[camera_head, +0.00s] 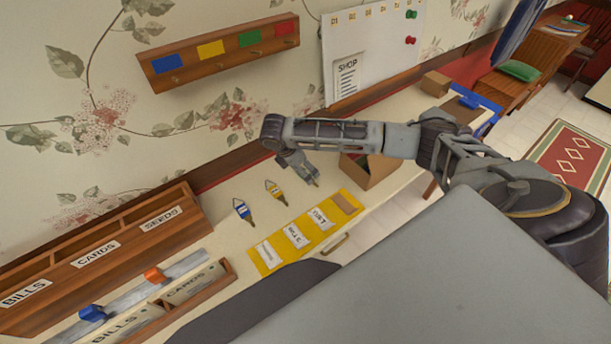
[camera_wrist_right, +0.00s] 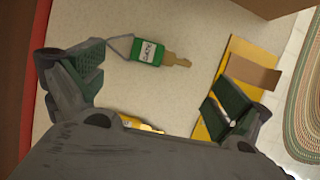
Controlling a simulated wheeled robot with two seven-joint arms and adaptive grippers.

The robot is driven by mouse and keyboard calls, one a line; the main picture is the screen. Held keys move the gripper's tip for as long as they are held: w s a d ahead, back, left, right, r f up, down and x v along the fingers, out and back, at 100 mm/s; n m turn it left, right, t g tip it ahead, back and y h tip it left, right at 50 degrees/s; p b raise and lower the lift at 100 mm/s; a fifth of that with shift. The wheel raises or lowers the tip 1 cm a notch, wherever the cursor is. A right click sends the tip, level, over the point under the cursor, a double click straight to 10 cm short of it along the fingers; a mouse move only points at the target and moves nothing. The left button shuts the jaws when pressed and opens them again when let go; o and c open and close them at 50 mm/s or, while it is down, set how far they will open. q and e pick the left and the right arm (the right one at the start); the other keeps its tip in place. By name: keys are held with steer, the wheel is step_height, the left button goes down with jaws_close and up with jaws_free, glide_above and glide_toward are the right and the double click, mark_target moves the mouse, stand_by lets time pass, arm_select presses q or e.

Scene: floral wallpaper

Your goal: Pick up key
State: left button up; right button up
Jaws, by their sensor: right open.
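A key with a green tag (camera_wrist_right: 148,50) and a wire loop lies on the pale tabletop (camera_wrist_right: 115,95) in the right wrist view. My right gripper (camera_head: 308,178) is open, with its fingers (camera_wrist_right: 157,90) on either side of the green-tagged key's area; nothing is held. In the head view the green key is hidden behind the gripper. A blue-tagged key (camera_head: 242,209) and a yellow-tagged key (camera_head: 275,190) lie to its left. A sliver of yellow tag (camera_wrist_right: 148,128) shows by the gripper body in the wrist view. My left gripper is not in view.
A yellow mat (camera_head: 267,264) with labels lies in front of the keys. A cardboard box (camera_head: 384,172) stands right of the gripper. A wooden rack with coloured squares (camera_head: 160,80) hangs on the wall. A wooden sorter (camera_head: 105,250) stands at left.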

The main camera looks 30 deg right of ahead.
steer(key=shift+x, duration=0.8)
steer(key=shift+p+x, duration=0.3)
steer(key=shift+x, duration=2.3)
steer(key=shift+s+r, duration=0.1)
